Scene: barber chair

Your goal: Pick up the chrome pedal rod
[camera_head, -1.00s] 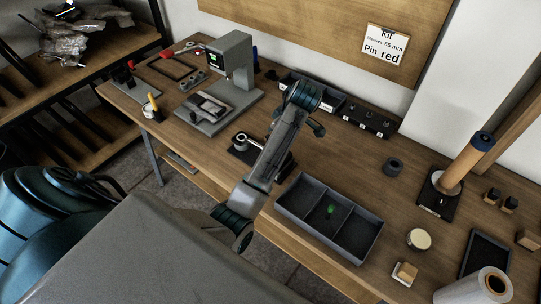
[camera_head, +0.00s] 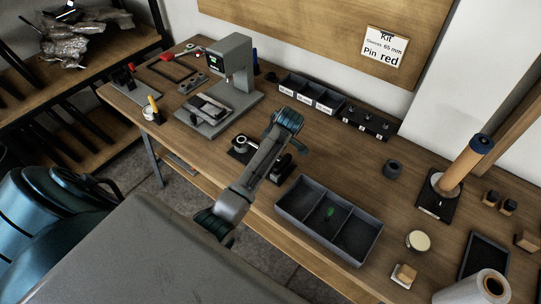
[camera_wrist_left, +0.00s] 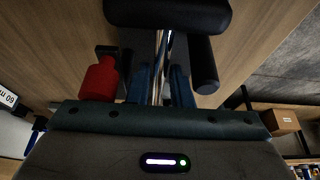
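The chrome pedal rod (camera_wrist_left: 164,60) runs down the middle of the left wrist view, below a wide black rounded part (camera_wrist_left: 167,14). My left gripper (camera_wrist_left: 163,88) has its dark blue fingers close on both sides of the rod. Whether they touch it is unclear. I cannot make out the rod there. A black fixture with a metal ring (camera_head: 241,145) sits left of the forearm. My right gripper is out of view.
A red part (camera_wrist_left: 98,78) and a black cylinder (camera_wrist_left: 205,65) flank the rod. A grey divided tray (camera_head: 356,242) lies right of the arm, labelled bins (camera_head: 311,97) behind it. A grey press (camera_head: 231,62) stands left. Bare wood shows between the tray and round black part (camera_head: 392,169).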

